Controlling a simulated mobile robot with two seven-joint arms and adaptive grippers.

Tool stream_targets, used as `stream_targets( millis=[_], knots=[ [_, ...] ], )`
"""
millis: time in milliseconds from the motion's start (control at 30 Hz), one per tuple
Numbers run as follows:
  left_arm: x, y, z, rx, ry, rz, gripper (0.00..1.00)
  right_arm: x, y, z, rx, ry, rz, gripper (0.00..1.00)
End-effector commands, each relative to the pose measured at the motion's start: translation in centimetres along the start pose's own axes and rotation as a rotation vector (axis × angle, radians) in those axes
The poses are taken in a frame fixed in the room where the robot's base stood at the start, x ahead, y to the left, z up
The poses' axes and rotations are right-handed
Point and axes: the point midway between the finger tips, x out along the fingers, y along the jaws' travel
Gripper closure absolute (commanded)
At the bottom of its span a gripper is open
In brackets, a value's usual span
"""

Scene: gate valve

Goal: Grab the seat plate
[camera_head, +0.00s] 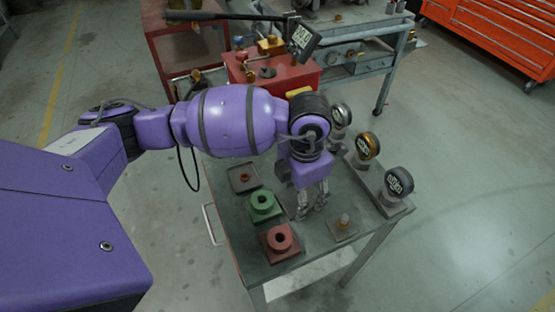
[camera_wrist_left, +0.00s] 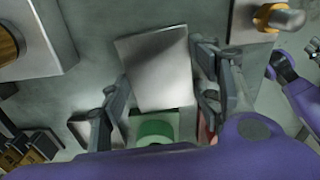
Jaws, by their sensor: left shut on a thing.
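The seat plate (camera_wrist_left: 155,65) is a flat, bare grey metal plate in the left wrist view. My left gripper (camera_wrist_left: 162,82) has one finger at each side edge of it and is shut on it. In the head view my left gripper (camera_head: 311,203) points down over the grey workbench, between the green block and a small plate with a knob. There the seat plate is mostly hidden by the arm and fingers. I cannot tell whether it touches the bench top.
On the bench (camera_head: 225,228) stand a green block (camera_head: 263,206), a red block (camera_head: 281,243), a dark tray (camera_head: 244,178) and a knobbed plate (camera_head: 343,226). Several gauges, such as one at the right corner (camera_head: 399,182), line the right edge. A red valve stand (camera_head: 275,84) is behind.

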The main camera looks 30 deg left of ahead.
Motion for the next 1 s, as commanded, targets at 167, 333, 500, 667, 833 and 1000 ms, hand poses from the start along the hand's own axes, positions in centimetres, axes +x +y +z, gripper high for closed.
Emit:
stream_targets(
  millis=[167,333,500,667,833,1000],
  knots=[
    [-0.5,0.1,0.3,0.002,-0.009,0.003,1.00,0.1,0.0,-0.2,0.000,0.003,0.000,0.31],
    [-1.4,0.1,0.4,0.002,-0.010,0.004,1.00,0.2,-0.1,-0.5,-0.001,0.008,-0.001,0.31],
    [-3.4,0.1,0.4,0.002,-0.012,0.005,1.00,0.3,-0.1,-0.9,-0.001,0.015,-0.003,0.31],
    [-5.5,0.1,-1.5,0.002,-0.009,0.005,1.00,0.3,-0.1,-1.1,-0.001,0.018,-0.003,0.31],
    [-8.5,0.0,-4.0,0.001,-0.010,0.006,1.00,0.3,-0.1,-1.1,-0.001,0.019,-0.003,0.31],
    [-10.5,-0.2,-7.8,0.002,-0.003,0.007,1.00,0.3,-0.1,-0.7,-0.001,0.012,-0.002,0.31]
  ],
)
